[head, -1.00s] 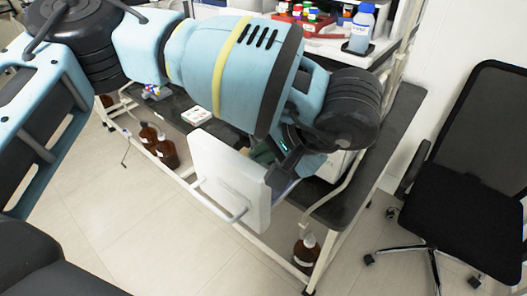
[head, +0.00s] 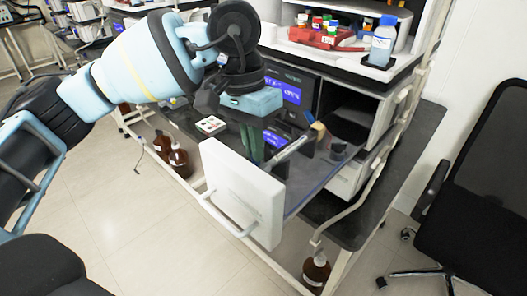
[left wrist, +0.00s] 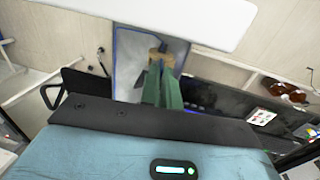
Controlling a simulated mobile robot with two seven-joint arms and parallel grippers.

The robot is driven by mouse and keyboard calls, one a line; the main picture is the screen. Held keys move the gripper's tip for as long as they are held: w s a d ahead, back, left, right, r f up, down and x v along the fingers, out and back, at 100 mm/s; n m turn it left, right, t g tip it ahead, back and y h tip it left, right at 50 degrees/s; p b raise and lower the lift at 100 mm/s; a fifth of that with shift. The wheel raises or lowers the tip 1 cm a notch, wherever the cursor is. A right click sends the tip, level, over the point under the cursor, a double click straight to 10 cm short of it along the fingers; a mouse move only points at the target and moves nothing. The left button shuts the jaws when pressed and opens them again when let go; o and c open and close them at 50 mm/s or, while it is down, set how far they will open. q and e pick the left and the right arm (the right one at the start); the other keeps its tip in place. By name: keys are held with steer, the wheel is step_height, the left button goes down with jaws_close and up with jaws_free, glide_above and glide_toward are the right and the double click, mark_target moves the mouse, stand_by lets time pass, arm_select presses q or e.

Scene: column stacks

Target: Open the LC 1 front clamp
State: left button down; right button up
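My left gripper (head: 252,145) hangs fingers-down over the pulled-out drawer, behind its white front panel (head: 240,190). Its green fingers also show in the left wrist view (left wrist: 161,85), close together. I cannot tell whether they are open, shut or touching anything. A small brown-tan piece (left wrist: 160,58) shows at their tips. A pale cylinder (head: 288,150) lies slanted to the right of the fingers over the drawer. Instrument units with blue screens (head: 284,92) stand behind. I cannot make out which part is the LC 1 front clamp. My right gripper is not in view.
A blue-capped bottle (head: 383,42) and a red rack of vials (head: 325,37) stand on top. Brown bottles (head: 178,160) stand low on the left, another (head: 316,270) at front right. A black chair (head: 480,190) is at right. Floor at front left is clear.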

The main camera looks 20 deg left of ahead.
arm_select(q)
steer(key=shift+w+a+f+h+b, duration=0.15)
steer(key=shift+a+f+h+b, duration=0.25)
steer(key=shift+h, duration=0.1)
steer(key=shift+w+a+f+g+h+b, duration=0.15)
steer(key=shift+a+g+h+b, duration=0.15)
steer(key=shift+h+b, duration=0.35)
steer(key=shift+w+a+f+g+h+b, duration=0.1)
steer(key=shift+a+g+h+b, duration=0.2)
steer(key=shift+h+b, duration=0.3)
steer(key=shift+w+a+f+g+h+b, duration=0.1)
steer(key=shift+a+f+g+h+b, duration=0.15)
steer(key=shift+h+b, duration=0.55)
steer(key=shift+w+a+f+g+h+b, duration=0.1)
steer(key=shift+a+g+h+b, duration=0.3)
steer(key=shift+h+b, duration=0.65)
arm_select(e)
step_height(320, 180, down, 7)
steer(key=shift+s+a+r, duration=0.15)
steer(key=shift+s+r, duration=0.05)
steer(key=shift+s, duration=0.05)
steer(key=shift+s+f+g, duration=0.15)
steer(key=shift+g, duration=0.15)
arm_select(q)
steer(key=c, duration=1.6)
jaws_free()
